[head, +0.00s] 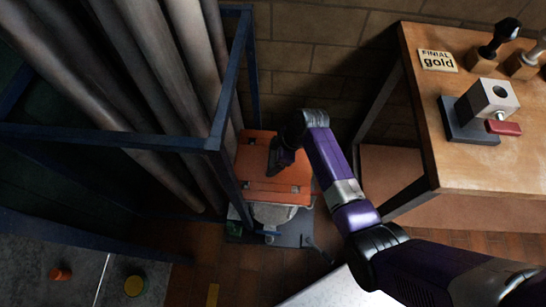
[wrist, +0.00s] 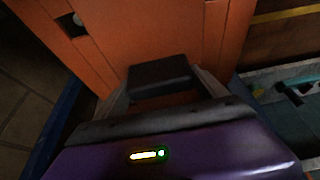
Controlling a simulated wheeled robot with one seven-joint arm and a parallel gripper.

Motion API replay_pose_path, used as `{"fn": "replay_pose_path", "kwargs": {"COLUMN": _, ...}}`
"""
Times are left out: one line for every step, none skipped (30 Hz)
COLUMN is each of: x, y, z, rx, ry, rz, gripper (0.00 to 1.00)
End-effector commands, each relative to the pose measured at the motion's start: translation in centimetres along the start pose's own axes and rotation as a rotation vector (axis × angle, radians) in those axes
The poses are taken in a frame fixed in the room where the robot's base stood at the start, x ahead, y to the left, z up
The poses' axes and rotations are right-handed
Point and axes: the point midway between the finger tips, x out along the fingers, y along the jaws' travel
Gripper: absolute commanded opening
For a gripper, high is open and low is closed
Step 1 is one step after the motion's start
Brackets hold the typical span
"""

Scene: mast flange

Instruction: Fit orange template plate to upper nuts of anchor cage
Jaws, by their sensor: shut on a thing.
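The orange template plate (head: 255,150) lies roughly flat at the centre of the head view, beside the blue frame. My gripper (head: 277,168) is over its middle. In the wrist view the orange plate (wrist: 100,35) fills the upper part, with a dark hole near its left corner. A dark block (wrist: 160,75) stands out from the plate between my two fingers, and my gripper (wrist: 163,88) is shut on it. A pale rounded thing (head: 274,213) shows below the plate's near edge. The anchor cage's nuts are hidden, and I cannot tell whether the plate rests on them.
A blue frame (head: 215,143) with thick grey poles (head: 150,90) stands close on the left. A grey base (head: 292,236) lies below the plate.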

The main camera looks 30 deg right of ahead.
Motion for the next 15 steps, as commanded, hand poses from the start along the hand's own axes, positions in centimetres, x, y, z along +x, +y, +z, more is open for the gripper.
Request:
{"fn": "replay_pose_path", "kwargs": {"x": 0.13, "y": 0.08, "z": 0.00, "rx": 0.000, "ry": 0.001, "rz": 0.002, "gripper": 0.15}}
{"fn": "replay_pose_path", "kwargs": {"x": 0.19, "y": 0.08, "z": 0.03, "rx": -0.001, "ry": 0.001, "rz": 0.002, "gripper": 0.15}}
{"fn": "replay_pose_path", "kwargs": {"x": 0.27, "y": 0.08, "z": 0.06, "rx": 0.000, "ry": 0.001, "rz": 0.002, "gripper": 0.15}}
{"fn": "replay_pose_path", "kwargs": {"x": 0.33, "y": 0.09, "z": 0.08, "rx": -0.001, "ry": 0.002, "rz": 0.002, "gripper": 0.15}}
{"fn": "replay_pose_path", "kwargs": {"x": 0.39, "y": 0.09, "z": 0.11, "rx": -0.001, "ry": 0.002, "rz": 0.002, "gripper": 0.15}}
{"fn": "replay_pose_path", "kwargs": {"x": 0.47, "y": 0.09, "z": 0.14, "rx": -0.001, "ry": 0.002, "rz": 0.002, "gripper": 0.15}}
{"fn": "replay_pose_path", "kwargs": {"x": 0.53, "y": 0.09, "z": 0.17, "rx": -0.001, "ry": 0.002, "rz": 0.002, "gripper": 0.15}}
{"fn": "replay_pose_path", "kwargs": {"x": 0.59, "y": 0.09, "z": 0.19, "rx": -0.001, "ry": 0.002, "rz": 0.002, "gripper": 0.15}}
{"fn": "replay_pose_path", "kwargs": {"x": 0.67, "y": 0.09, "z": 0.22, "rx": -0.001, "ry": 0.002, "rz": 0.002, "gripper": 0.15}}
{"fn": "replay_pose_path", "kwargs": {"x": 0.73, "y": 0.09, "z": 0.25, "rx": -0.001, "ry": 0.002, "rz": 0.002, "gripper": 0.15}}
{"fn": "replay_pose_path", "kwargs": {"x": 0.79, "y": 0.09, "z": 0.27, "rx": -0.001, "ry": 0.002, "rz": 0.002, "gripper": 0.15}}
{"fn": "replay_pose_path", "kwargs": {"x": 0.87, "y": 0.09, "z": 0.30, "rx": -0.001, "ry": 0.002, "rz": 0.002, "gripper": 0.15}}
{"fn": "replay_pose_path", "kwargs": {"x": 0.93, "y": 0.09, "z": 0.33, "rx": -0.001, "ry": 0.002, "rz": 0.002, "gripper": 0.15}}
{"fn": "replay_pose_path", "kwargs": {"x": 0.99, "y": 0.09, "z": 0.35, "rx": -0.001, "ry": 0.002, "rz": 0.002, "gripper": 0.15}}
{"fn": "replay_pose_path", "kwargs": {"x": 1.07, "y": 0.09, "z": 0.39, "rx": -0.001, "ry": 0.002, "rz": 0.002, "gripper": 0.15}}
